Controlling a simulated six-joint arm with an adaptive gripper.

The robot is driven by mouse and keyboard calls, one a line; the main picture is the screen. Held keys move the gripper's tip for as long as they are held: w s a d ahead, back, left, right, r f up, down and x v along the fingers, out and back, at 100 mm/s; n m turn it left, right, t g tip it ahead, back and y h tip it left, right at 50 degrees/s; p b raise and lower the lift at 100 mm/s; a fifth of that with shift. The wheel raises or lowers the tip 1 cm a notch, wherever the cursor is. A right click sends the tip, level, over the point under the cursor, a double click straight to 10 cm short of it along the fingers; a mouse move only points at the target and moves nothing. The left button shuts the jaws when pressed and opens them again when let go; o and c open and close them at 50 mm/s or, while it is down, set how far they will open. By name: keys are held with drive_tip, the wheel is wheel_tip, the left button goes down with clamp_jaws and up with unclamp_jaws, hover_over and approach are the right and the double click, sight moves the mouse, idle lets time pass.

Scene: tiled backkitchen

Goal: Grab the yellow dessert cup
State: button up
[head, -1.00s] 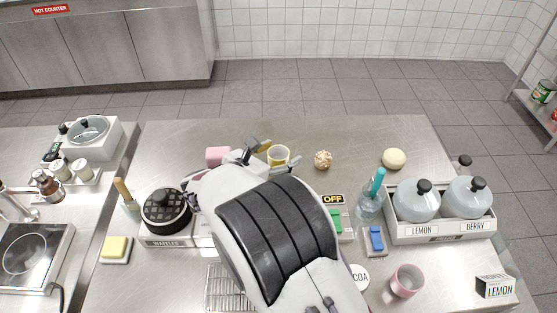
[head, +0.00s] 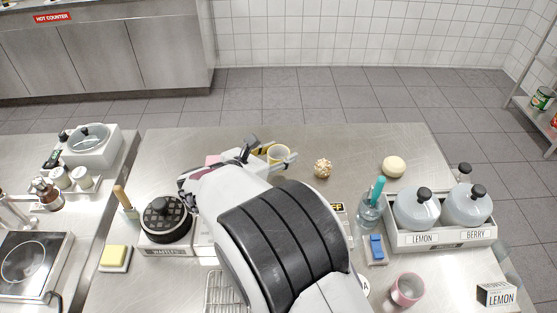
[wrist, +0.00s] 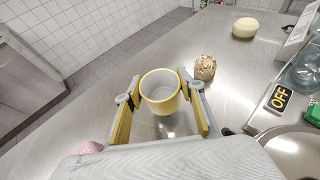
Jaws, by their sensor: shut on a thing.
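The yellow dessert cup (wrist: 161,92) stands upright between the two fingers of my gripper (wrist: 160,108) in the wrist view. Its rim is yellow and its inside is pale and looks empty. The fingers have yellow pads and close on the cup from both sides. In the head view the cup (head: 278,154) is at the far side of the steel table, between the fingertips of my gripper (head: 272,155). My arm hides part of the table behind it. Whether the cup's base touches the table is hard to tell.
A nut-covered ball (head: 323,168) sits just right of the cup, and a cream-coloured round (head: 393,166) is farther right. A pink block (head: 212,159) is close on the left. A waffle iron (head: 167,218), a bottle (head: 369,209) and a jar crate (head: 440,238) stand nearer.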

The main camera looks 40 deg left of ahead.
wheel_tip(320, 180, up, 7)
idle(0.4)
